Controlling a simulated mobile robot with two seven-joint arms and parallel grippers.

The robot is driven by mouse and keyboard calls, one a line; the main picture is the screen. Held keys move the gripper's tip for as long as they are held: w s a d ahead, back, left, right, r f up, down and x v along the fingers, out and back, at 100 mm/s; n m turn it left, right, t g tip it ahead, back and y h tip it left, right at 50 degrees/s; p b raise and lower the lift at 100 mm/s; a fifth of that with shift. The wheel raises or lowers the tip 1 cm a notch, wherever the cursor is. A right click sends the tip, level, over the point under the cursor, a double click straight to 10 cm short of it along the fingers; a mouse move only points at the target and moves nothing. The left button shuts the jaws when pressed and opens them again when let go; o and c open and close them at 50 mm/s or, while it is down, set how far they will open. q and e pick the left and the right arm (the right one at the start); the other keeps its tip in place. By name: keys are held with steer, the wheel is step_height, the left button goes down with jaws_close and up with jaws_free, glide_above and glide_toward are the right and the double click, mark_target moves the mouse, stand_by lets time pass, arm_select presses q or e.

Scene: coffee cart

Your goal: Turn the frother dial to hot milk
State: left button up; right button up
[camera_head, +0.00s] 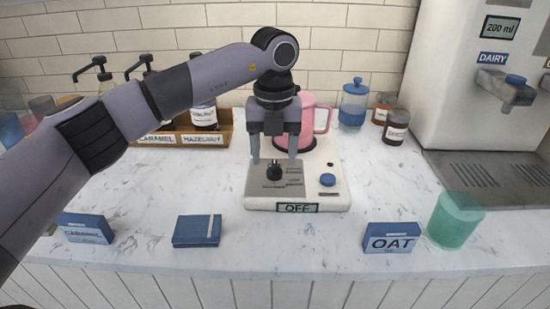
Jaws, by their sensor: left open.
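The frother (257,202) is a white machine base on the marble counter with a pink jug (316,121) at its back. Its black dial (274,171) sits on a grey plate, and the label at the front reads OFF (297,208). A blue button (327,180) is right of the dial. My left gripper (274,158) points down over the dial, fingers open, one to each side and apart from it. The fingertips look a little above or behind the dial; exact depth is hard to tell. My right gripper is not in view.
Syrup bottles stand in a wooden rack (180,139) behind my left arm. A blue box (197,231), an OAT box (391,238) and a green cup (455,220) stand near the front edge. A dairy dispenser (455,75) is at right. Counter beside the frother is clear.

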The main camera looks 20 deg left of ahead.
arm_select(q)
steer(key=shift+f, duration=1.3)
steer(key=c, duration=1.1)
steer(key=shift+o, duration=0.2)
